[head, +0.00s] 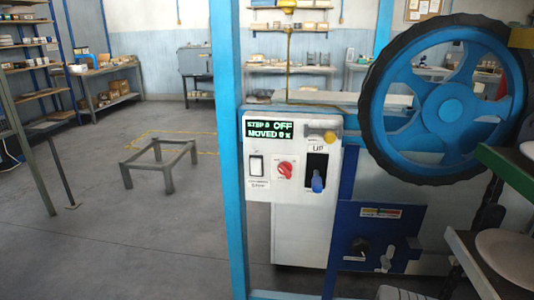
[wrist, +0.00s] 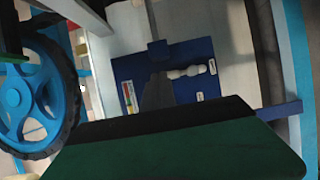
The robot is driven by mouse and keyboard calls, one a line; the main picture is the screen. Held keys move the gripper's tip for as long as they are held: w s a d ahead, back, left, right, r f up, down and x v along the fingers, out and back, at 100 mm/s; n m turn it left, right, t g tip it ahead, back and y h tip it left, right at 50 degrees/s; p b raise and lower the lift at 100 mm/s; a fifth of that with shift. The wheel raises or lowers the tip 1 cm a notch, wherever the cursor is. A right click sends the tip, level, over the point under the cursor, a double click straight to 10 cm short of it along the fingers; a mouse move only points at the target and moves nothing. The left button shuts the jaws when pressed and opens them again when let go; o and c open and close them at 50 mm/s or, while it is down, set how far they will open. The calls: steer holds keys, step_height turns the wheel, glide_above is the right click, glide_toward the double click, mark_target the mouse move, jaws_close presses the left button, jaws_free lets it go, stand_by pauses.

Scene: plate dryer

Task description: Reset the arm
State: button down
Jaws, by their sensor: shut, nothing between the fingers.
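My gripper (wrist: 157,92) shows in the wrist view as a dark, narrow, tapered shape near the middle.
The blue panel (head: 345,225) also shows in the head view, below a white control box (head: 262,190) reading "STEP 0 OFF". A large blue wheel (head: 445,105) stands at right. Green slab (head: 505,172) and white plates (head: 512,258) crowd the right edge.

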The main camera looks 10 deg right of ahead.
steer(key=w+a+r+m+g+y+p, duration=0.2)
steer(key=w+a+r+m+p, duration=0.15)
steer(key=r, duration=0.45)
steer(key=w+a+r+m+g+y+p, duration=0.1)
steer(key=w+a+r+m+g+p, duration=0.15)
steer(key=w+r+m+p, duration=0.4)
steer(key=s+a+r+n+y+p, duration=0.1)
steer(key=s+a+r+y, duration=0.25)
steer(key=a+r, duration=0.75)
steer(key=s+a+r+g+y+p, duration=0.2)
steer(key=s+a+r, duration=0.2)
steer(key=s+a, duration=0.5)
steer(key=s+a+r+g+y+p, duration=0.3)
steer(key=s+a+r, duration=0.2)
steer(key=s+a, duration=0.4)
steer(key=shift+a+m+g, duration=0.3)
steer(key=shift+a+g, duration=0.05)
steer(key=shift+a, duration=0.55)
steer(key=shift+y, duration=0.25)
